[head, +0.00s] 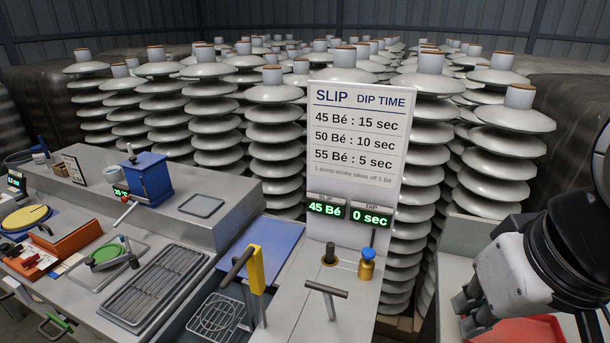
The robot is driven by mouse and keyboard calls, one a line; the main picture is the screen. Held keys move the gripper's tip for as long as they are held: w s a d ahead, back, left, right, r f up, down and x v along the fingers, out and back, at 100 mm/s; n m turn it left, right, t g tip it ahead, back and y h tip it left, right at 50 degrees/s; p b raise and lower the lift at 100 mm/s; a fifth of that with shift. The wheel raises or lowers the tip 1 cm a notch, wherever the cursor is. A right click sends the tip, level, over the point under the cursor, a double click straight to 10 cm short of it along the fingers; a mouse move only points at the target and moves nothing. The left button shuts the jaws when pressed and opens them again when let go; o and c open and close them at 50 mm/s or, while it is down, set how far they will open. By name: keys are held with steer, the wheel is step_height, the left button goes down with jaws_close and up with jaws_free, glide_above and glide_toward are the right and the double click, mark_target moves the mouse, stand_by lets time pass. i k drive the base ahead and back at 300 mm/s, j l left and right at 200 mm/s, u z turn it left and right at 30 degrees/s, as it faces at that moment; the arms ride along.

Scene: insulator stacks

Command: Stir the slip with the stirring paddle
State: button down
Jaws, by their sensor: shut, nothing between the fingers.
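My gripper (472,310) is at the lower right, pale with dark parts, its fingers shut and empty above a red tray. It is well to the right of the slip station and touches nothing there. A T-shaped handle on a thin rod (326,291) stands upright at the bottom middle; it may be the stirring paddle, but its lower end is out of view. The slip sign (358,140) stands behind it. The slip display (325,209) reads 45 Bé and the dip display (371,217) reads 0 sec. I cannot make out the slip itself.
A yellow post (257,268) with a dark bar and a brass fitting with a blue knob (367,264) flank the T-handle. A red tray (520,331) lies under my gripper. Tall insulator stacks (270,135) fill the back. A grey bench (215,226) is at left.

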mark_target(328, 292)
steer(key=j+z, duration=0.3)
steer(key=z, duration=0.15)
steer(key=k+j+z, duration=0.1)
steer(key=j+z, duration=0.3)
steer(key=l, duration=0.1)
